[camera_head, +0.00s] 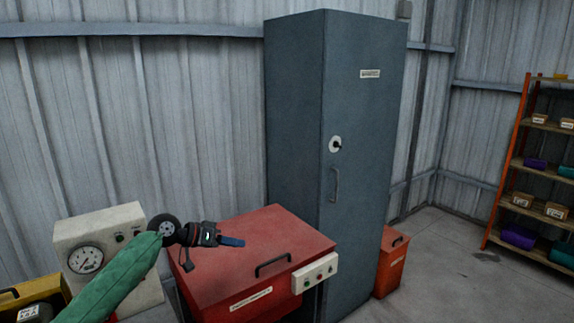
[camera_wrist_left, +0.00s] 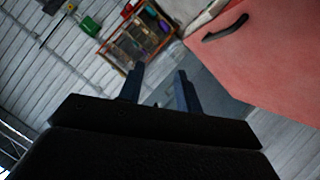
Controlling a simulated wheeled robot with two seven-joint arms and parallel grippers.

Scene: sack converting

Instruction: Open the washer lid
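The red washer (camera_head: 250,245) stands at lower middle in the head view, its lid (camera_head: 262,238) down. A dark bar handle (camera_head: 272,265) sits near the lid's front edge. The lid also fills the upper right of the left wrist view (camera_wrist_left: 275,60), with its handle (camera_wrist_left: 225,28). My left gripper (camera_head: 236,241) appears over the lid's left part in the head view, left of the handle and apart from it. In the wrist view its two fingers (camera_wrist_left: 160,72) are spread with nothing between them. My right gripper is in neither view.
A tall grey-blue cabinet (camera_head: 298,120) stands right behind the washer. A cream gauge box (camera_head: 100,225) and a yellow case (camera_head: 35,296) are at left. A small red bin (camera_head: 392,262) and a shelf rack (camera_head: 515,165) are at right. Floor (camera_head: 460,285) at right is clear.

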